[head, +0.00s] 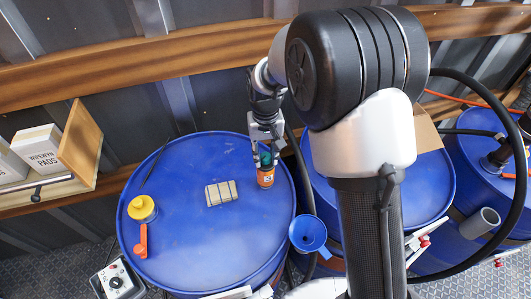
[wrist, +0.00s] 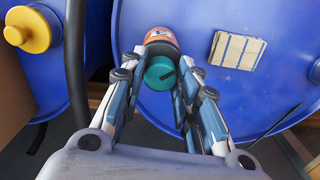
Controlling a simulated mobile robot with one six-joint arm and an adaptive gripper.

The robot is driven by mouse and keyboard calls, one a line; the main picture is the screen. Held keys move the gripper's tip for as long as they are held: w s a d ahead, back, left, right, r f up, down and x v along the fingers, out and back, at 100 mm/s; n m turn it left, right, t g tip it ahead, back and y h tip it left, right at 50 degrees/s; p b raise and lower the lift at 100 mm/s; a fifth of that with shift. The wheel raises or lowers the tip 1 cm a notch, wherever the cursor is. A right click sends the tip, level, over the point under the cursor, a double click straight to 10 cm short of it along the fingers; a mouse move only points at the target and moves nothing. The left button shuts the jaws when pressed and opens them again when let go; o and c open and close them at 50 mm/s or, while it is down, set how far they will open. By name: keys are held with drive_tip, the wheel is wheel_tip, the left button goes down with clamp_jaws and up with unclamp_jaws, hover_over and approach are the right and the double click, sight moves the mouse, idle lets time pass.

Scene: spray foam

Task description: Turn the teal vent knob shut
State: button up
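The teal vent knob (wrist: 160,73) is a round cap with a dark slot mark on its face, set on an orange canister (wrist: 161,37). In the head view the orange canister (head: 265,177) stands upright near the right edge of the blue drum's top, with the teal knob (head: 265,158) above it. My gripper (head: 266,152) points down over the canister. In the wrist view the fingers of my gripper (wrist: 163,62) are parted, one on each side of the knob. The left finger is very close to it; a small gap shows on the right. Contact is unclear.
The drum top (head: 205,245) also holds a tan ribbed block (head: 221,193), a yellow cap (head: 142,208) and a red-orange handle (head: 141,243). A blue funnel (head: 308,234) and a dark hose are to the right.

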sight(266, 155)
drive_tip(key=c, duration=0.5)
drive_tip(key=shift+m+p, duration=0.35)
drive_tip(key=shift+m, duration=0.15)
drive_tip(key=o, duration=1)
drive_tip(key=shift+r, duration=0.1)
wheel_tip(266, 155, up, 12)
drive_tip(key=shift+f, duration=0.1)
